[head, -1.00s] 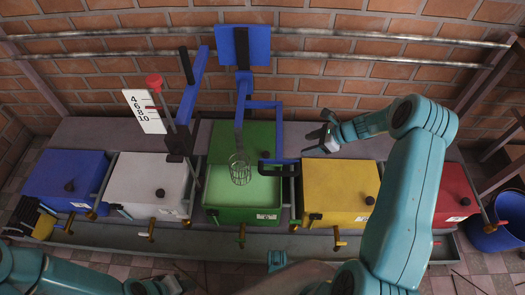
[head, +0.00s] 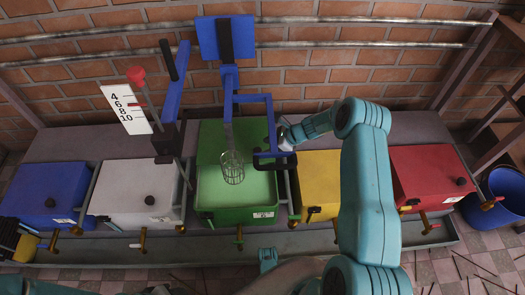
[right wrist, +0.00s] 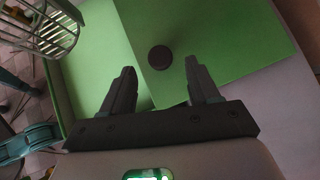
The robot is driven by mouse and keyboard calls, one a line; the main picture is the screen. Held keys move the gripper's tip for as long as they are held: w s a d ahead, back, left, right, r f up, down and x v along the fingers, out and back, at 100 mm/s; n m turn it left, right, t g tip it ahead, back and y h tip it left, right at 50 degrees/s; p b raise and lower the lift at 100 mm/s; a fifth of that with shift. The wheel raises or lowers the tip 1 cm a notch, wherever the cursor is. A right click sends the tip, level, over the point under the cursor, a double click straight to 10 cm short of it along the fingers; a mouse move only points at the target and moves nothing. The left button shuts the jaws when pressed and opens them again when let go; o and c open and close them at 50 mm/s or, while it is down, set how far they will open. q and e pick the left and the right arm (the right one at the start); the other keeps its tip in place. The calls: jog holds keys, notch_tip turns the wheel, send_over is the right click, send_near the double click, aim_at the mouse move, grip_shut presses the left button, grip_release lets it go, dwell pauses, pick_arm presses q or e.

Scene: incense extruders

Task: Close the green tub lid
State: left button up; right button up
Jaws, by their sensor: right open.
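The green tub (head: 222,215) stands in the middle of the row in the head view, with its lighter green inside showing from above. Its green lid (head: 215,135) is open, swung back behind the tub. In the right wrist view the lid (right wrist: 215,40) fills the upper right, with a dark round knob (right wrist: 159,57) on it. My right gripper (head: 283,138) is at the lid's right side. In its wrist view the gripper (right wrist: 160,82) is open, and the knob appears just beyond the gap between the fingers; contact cannot be told. My left gripper is out of view.
A brick wall rises behind.

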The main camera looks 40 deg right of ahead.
jog(key=shift+x, duration=1.35)
grip_shut()
